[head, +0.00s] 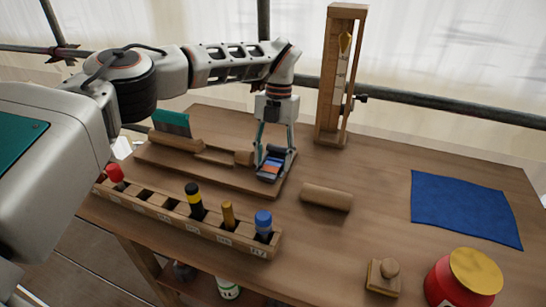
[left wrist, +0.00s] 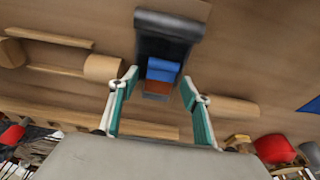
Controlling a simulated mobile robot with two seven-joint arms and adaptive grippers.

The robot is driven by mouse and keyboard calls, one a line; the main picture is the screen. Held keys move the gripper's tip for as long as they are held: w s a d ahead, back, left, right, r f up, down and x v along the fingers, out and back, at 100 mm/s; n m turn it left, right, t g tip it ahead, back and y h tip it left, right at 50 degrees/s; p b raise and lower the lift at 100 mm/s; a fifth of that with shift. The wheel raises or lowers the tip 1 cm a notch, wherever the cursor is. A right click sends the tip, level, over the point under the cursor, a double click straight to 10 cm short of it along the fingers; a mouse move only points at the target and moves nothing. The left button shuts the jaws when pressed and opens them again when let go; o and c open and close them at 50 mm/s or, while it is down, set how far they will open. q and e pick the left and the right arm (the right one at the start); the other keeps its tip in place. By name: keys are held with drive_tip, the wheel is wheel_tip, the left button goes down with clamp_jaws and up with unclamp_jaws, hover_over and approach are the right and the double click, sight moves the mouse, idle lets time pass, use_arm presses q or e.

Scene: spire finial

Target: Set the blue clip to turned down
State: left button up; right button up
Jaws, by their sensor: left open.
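The blue clip (head: 272,164) sits on a dark block at the right end of the wooden board (head: 215,177). In the left wrist view the blue clip (left wrist: 163,69) shows a blue face with a reddish-brown strip below it, on the dark holder (left wrist: 168,35). My left gripper (head: 273,153) points down over the clip with its fingers apart. In the left wrist view the fingers of the left gripper (left wrist: 160,86) stand on either side of the clip, with gaps visible. The fingers partly cover the clip in the head view. My right gripper is not in view.
A slotted wooden rack (head: 165,214) with several capped tools stands in front of the board. A wooden cylinder (head: 326,197) lies right of the clip. A tall wooden frame (head: 331,75) stands behind. A blue cloth (head: 462,208) lies right.

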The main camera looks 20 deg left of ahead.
use_arm(q)
drive_tip(key=shift+r, duration=0.1)
drive_tip(key=v, duration=1.2)
